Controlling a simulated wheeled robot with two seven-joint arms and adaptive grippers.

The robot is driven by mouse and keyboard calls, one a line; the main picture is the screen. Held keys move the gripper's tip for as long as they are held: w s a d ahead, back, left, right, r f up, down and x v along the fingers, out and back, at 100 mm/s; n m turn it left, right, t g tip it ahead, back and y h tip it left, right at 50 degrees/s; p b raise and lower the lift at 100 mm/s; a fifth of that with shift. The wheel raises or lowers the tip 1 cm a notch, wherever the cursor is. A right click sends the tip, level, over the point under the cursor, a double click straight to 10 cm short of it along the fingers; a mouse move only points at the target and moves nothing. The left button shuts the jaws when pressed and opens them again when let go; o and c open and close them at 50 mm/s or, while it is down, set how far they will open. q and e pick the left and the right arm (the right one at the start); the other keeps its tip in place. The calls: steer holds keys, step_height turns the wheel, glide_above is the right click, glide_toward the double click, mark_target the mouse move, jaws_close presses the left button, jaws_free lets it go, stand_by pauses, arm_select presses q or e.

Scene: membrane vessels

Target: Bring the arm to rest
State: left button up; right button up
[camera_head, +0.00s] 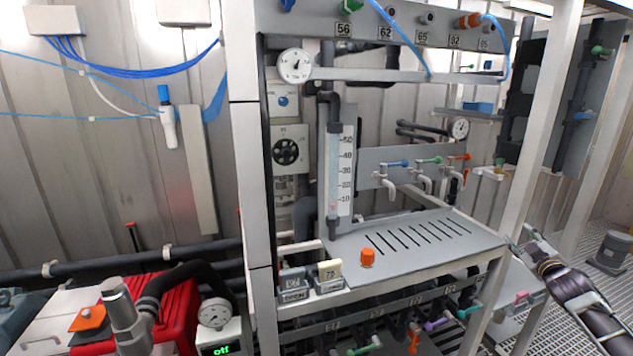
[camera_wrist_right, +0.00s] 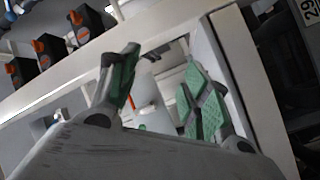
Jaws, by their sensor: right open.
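My right arm comes in from the lower right of the head view. Its gripper (camera_head: 520,237) is beside the right end of the grey slotted shelf (camera_head: 470,239), in front of the white frame post. Whether it touches the shelf edge cannot be told. In the right wrist view the gripper (camera_wrist_right: 160,78) shows two fingers with green pads spread apart, with nothing held between them. A pale frame beam runs behind the fingers. My left gripper is in neither view.
An orange knob (camera_head: 367,258) stands on the slotted shelf. Taps with coloured handles (camera_head: 430,161) are behind it. A row of valves hangs under the shelf. A red case (camera_head: 178,310) and round gauge (camera_head: 214,313) are at lower left. Grated floor shows at far right.

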steer(key=s+a+f+m+g, duration=0.1)
steer(key=s+f+g, duration=0.15)
steer(key=f, duration=1.15)
steer(key=s+f+m+g, duration=0.15)
steer(key=s+f, duration=0.25)
steer(key=f, duration=1.1)
steer(key=s+a+f+g, duration=0.25)
steer(key=s+f, duration=0.25)
steer(key=f, duration=0.3)
steer(key=s+a+f+g+y, duration=0.1)
steer(key=s+a+f, duration=0.3)
steer(key=f, duration=0.5)
steer(key=s+a+f+g, duration=0.1)
steer(key=s+f, duration=0.5)
steer(key=f, duration=0.2)
steer(key=s+a+f+g+y+b, duration=0.1)
steer(key=s+a+f+g, duration=0.1)
steer(key=s+a+f, duration=0.7)
steer(key=s+a+f+m+g+y+b, duration=0.1)
steer(key=s+a+f+g, duration=0.2)
steer(key=s+a+f, duration=0.6)
steer(key=s+a+f+m+g+y+b, duration=0.1)
steer(key=s+a+f, duration=0.9)
steer(key=s, duration=1.5)
steer(key=shift+s+f+g+b, duration=0.3)
steer(key=shift+g+b, duration=0.3)
steer(key=shift+g, duration=0.35)
